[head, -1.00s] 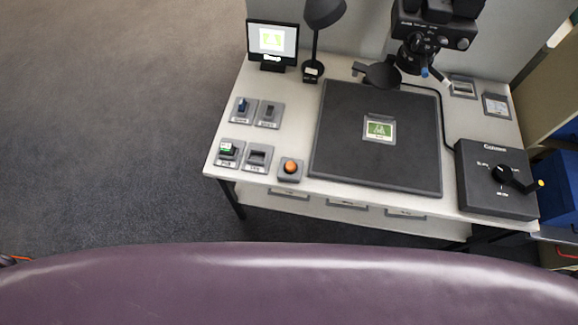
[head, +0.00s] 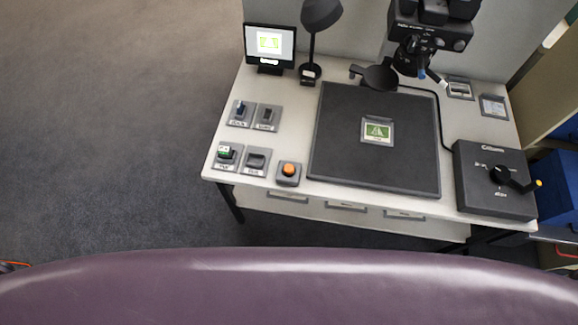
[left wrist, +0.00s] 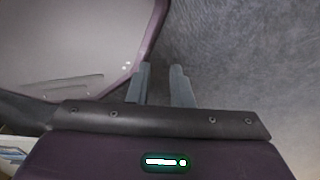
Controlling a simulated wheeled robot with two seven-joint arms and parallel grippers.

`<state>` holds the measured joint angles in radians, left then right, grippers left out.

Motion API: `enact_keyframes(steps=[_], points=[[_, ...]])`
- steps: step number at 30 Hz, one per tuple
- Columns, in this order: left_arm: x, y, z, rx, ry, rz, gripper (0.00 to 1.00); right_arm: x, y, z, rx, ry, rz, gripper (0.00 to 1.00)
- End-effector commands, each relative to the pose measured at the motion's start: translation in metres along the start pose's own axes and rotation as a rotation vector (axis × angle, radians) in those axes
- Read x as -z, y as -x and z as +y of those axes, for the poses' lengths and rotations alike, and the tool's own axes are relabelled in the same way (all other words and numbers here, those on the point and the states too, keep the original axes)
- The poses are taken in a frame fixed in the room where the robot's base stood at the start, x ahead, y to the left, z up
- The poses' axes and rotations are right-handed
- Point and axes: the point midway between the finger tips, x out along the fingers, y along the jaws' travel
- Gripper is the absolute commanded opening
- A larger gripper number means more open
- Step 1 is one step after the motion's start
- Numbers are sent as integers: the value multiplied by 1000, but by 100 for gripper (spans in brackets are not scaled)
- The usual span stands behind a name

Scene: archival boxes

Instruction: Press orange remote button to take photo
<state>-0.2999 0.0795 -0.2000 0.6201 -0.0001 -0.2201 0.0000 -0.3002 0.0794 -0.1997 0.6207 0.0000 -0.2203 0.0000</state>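The orange button (head: 289,169) sits on a small grey base at the front edge of the white table (head: 330,199), left of the dark copy board. A camera (head: 432,36) hangs on a stand above the back of the table. A small green picture in a grey frame (head: 377,131) lies on the board. No gripper shows in the head view, so both are away from the button.
A black lamp (head: 320,14) stands at the back. A dark box with a lever (head: 495,178) is at the right, near blue bins (head: 556,188). Carpet at left is clear.

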Motion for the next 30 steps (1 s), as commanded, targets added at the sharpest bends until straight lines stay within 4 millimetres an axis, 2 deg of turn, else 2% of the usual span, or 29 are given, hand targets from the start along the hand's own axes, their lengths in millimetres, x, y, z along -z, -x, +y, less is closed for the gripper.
enact_keyframes(steps=[1, 4, 30], points=[[0, 0, 0, 0, 0, 0, 13, 0, 0, 0, 0, 0, 0, 34], [0, 0, 0, 0, 0, 0, 0, 0, 0, 0, 0, 0, 0, 34], [0, 0, 0, 0, 0, 0, 0, 0, 0, 0, 0, 0, 0, 34]])
